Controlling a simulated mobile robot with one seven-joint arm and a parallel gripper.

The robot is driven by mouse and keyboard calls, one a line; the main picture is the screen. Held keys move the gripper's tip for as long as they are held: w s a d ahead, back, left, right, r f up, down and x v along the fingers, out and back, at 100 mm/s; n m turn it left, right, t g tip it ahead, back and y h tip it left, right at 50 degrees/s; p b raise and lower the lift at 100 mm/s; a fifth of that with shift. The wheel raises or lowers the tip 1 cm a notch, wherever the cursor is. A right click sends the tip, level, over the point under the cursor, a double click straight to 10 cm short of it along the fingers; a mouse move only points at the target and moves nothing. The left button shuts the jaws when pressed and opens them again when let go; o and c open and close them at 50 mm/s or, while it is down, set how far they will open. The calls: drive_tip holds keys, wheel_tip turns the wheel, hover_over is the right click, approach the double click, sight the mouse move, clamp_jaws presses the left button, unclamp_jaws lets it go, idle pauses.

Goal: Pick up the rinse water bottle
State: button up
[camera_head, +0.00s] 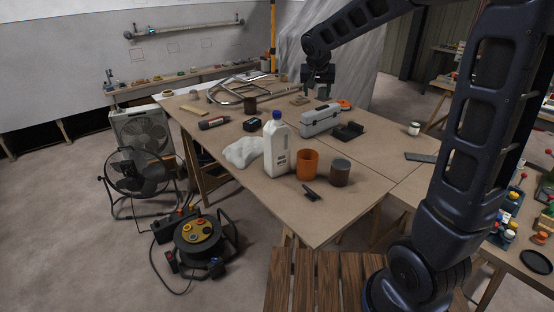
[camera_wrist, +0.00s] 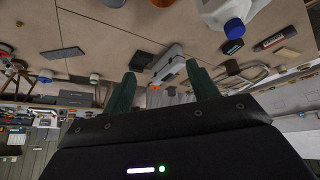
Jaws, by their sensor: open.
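The rinse water bottle (camera_head: 278,152) is a white jug with a blue cap and a dark printed label. It stands upright near the front of the brown worktable (camera_head: 320,213). My gripper (camera_head: 318,92) is open and empty above the far part of the table, behind and to the right of the bottle. In the wrist view, which looks inverted, my open gripper (camera_wrist: 162,82) shows two dark green fingers. The bottle (camera_wrist: 224,12) shows there at the top right, cut by the frame edge and outside the fingers.
An orange cup (camera_head: 307,165) and a dark can (camera_head: 340,172) stand right of the bottle. A white cloth (camera_head: 243,152) lies left of it. A grey case (camera_head: 320,120) and black tray (camera_head: 348,132) lie behind it. The table's front corner is mostly clear.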

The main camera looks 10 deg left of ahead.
approach(277, 113)
drive_tip(key=shift+t+y, duration=0.3)
drive_tip(key=shift+y, duration=0.1)
drive_tip(key=x, duration=1.1)
drive_tip(key=shift+w+d+f, duration=0.15)
drive_tip(key=shift+d+f, duration=0.1)
drive_tip(key=shift+f, duration=0.1)
drive_tip(key=shift+c, duration=0.2)
clamp_jaws()
